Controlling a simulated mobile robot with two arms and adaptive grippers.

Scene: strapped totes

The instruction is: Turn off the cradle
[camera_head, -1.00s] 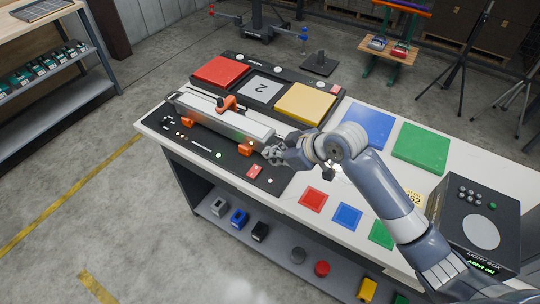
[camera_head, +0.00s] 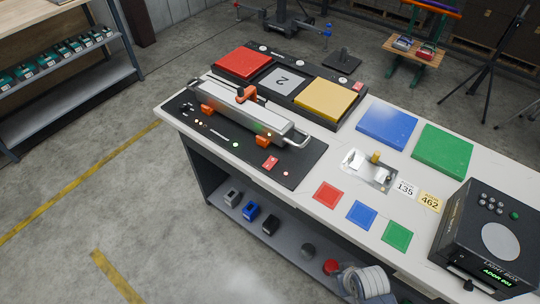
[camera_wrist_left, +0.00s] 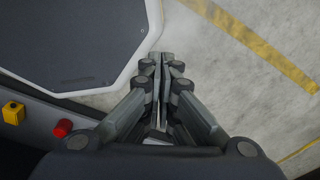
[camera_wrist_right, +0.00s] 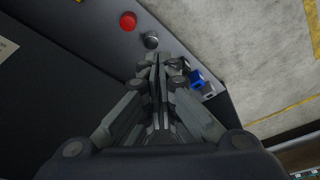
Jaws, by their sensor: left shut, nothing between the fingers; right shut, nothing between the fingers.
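The cradle is a black panel (camera_head: 222,146) on the white table in the head view. A long silver bar (camera_head: 232,112) with a looped handle at its right end lies across it, with an orange clamp (camera_head: 247,94) over it. Orange blocks sit at its near side. A red switch block (camera_head: 270,163) is near the panel's front right, with a small lit red dot beside it. A green light (camera_head: 236,144) and several small lights glow on the panel. My left gripper (camera_wrist_left: 157,58) and right gripper (camera_wrist_right: 158,60) are shut and empty, both away from the panel.
A metal plate with a brass knob (camera_head: 375,158) and the light box (camera_head: 490,240) stand to the right. Coloured tiles (camera_head: 328,194) lie along the front. Several small blocks (camera_head: 249,210) sit on the shelf below. My arm link shows at the bottom.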

